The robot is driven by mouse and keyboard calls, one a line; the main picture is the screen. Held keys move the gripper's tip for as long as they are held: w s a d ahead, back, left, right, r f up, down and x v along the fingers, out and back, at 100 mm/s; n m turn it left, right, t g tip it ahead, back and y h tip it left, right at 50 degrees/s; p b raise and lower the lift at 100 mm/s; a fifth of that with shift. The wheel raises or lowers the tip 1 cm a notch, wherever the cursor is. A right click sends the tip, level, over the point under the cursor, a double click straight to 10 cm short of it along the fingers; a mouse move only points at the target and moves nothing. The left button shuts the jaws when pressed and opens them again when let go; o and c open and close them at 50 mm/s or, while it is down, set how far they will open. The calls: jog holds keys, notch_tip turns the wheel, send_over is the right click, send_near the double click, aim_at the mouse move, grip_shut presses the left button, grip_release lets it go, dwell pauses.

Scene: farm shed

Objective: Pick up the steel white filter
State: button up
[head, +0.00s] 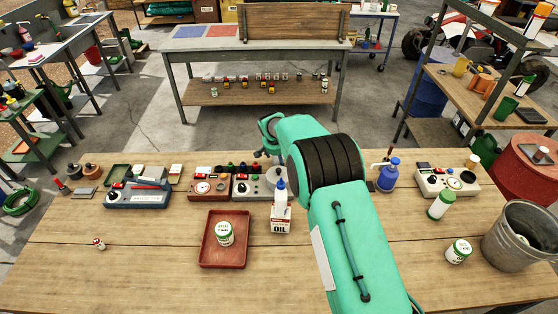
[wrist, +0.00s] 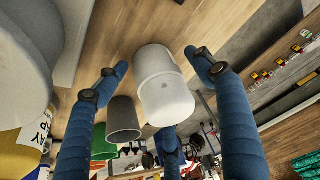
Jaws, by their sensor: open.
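The white filter, a plain pale cylinder (wrist: 165,88), stands in the middle of the wrist view with its base toward the wooden surface. My gripper (wrist: 160,62) has its blue fingers spread apart, with one on each side of the cylinder and a third below it in the picture. Gaps show between the side fingers and the cylinder, so nothing is held. In the head view my arm reaches over the workbench (head: 140,262). My fingers and the white cylinder cannot be made out there, apparently hidden by the arm.
A dark grey cylinder (wrist: 123,120) stands close left of the filter, and a large grey round thing (wrist: 25,45) fills the left edge. On the bench are a red tray (head: 208,260) with a can, an oil bottle (head: 280,218), a blue bottle (head: 388,178) and a metal bucket (head: 515,250).

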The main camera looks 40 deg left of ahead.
jog(key=shift+c, duration=0.5)
jog(key=c, duration=1.2)
jog(key=shift+o, duration=0.2)
jog(key=shift+r+p, duration=0.4)
jog(key=shift+r, duration=4.65)
